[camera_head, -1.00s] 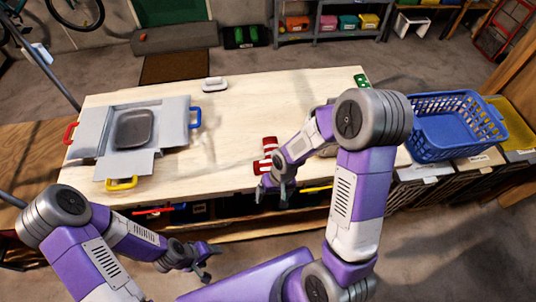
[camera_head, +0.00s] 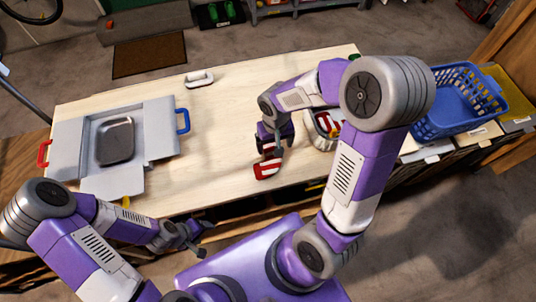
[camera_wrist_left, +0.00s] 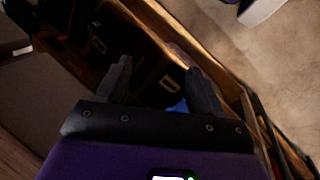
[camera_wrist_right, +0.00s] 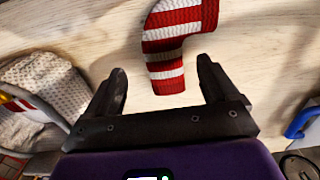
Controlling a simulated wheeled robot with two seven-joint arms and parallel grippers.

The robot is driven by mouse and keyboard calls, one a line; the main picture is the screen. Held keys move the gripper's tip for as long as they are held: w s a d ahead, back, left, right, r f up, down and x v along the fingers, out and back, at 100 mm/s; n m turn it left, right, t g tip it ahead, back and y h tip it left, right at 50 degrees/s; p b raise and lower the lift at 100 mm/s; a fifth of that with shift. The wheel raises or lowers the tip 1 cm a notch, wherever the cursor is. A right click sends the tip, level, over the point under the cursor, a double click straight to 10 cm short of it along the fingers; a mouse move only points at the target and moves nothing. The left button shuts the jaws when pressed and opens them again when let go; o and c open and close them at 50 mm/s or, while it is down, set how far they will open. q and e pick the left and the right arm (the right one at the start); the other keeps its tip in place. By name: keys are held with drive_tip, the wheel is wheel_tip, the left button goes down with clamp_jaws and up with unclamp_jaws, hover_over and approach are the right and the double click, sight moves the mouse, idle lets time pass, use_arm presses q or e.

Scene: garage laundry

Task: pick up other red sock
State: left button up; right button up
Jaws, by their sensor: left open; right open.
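A red and white striped sock (camera_head: 267,169) lies on the pale wooden table near its front edge. In the right wrist view the sock (camera_wrist_right: 180,42) lies just beyond and between my open right fingertips (camera_wrist_right: 160,70), its near end closest to them. In the head view my right gripper (camera_head: 269,148) is over the sock and hides part of it. A light woven basket (camera_wrist_right: 50,85) beside it holds something red and white striped, seen in the head view (camera_head: 327,121). My left gripper (camera_head: 198,241) is open and empty in front of the table, away from the sock.
A grey open box (camera_head: 70,130) with coloured handles and a dark tray is on the table's left. A white object (camera_head: 199,78) lies at the back. A blue laundry basket (camera_head: 455,105) stands at the right. The table's middle is clear.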

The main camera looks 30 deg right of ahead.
sight(266, 156)
wheel_tip(266, 156, down, 5)
drive_tip(key=shift+a+f+b, duration=0.1)
drive_tip(key=shift+a+b, duration=0.05)
drive_tip(key=shift+b, duration=0.4)
drive_tip(key=c, duration=1.1)
